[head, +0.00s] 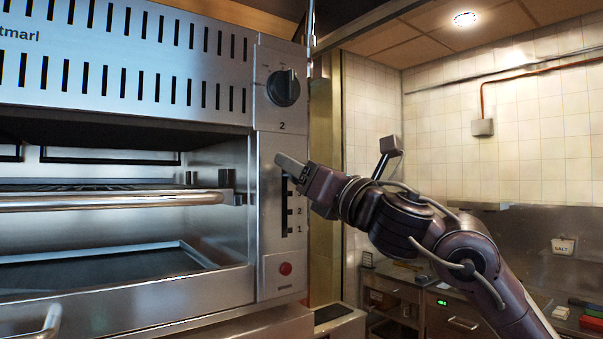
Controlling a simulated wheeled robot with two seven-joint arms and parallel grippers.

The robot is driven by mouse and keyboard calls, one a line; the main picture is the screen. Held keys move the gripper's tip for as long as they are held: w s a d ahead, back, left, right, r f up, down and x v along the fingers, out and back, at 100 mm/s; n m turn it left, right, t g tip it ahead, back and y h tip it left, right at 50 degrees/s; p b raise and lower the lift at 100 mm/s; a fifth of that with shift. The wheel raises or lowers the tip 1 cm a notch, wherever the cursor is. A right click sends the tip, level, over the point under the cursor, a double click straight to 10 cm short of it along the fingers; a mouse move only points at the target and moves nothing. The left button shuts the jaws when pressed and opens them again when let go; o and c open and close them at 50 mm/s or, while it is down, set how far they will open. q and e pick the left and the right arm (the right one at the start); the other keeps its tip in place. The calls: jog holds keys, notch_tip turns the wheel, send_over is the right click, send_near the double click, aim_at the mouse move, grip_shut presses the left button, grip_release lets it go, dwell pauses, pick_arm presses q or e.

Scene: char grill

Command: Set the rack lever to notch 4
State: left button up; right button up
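The rack lever's notched slot (284,220) runs down the steel panel at the right of the grill, with marks 2 and 1 visible low on it. My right gripper (290,165) is at the upper part of this slot and hides the higher marks. Its fingers are seen from the side, so I cannot tell whether they are open or hold anything. A black rod with a grey block end (391,145) rises behind my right arm. Its lower end is hidden, and I cannot tell whether it is the lever. My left gripper is not in view.
A black knob (283,88) sits above the slot and a red button (286,268) below it. The grill rack's front bar (110,202) crosses the open cavity to the left. A counter with drawers (455,321) stands behind at the right.

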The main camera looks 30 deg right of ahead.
jog(key=shift+f, duration=0.15)
jog(key=shift+s+f, duration=0.1)
jog(key=shift+f, duration=0.1)
jog(key=b+v, duration=0.5)
jog(key=v, duration=0.2)
jog(key=shift+s, duration=0.3)
jog(key=shift+w+r, duration=0.1)
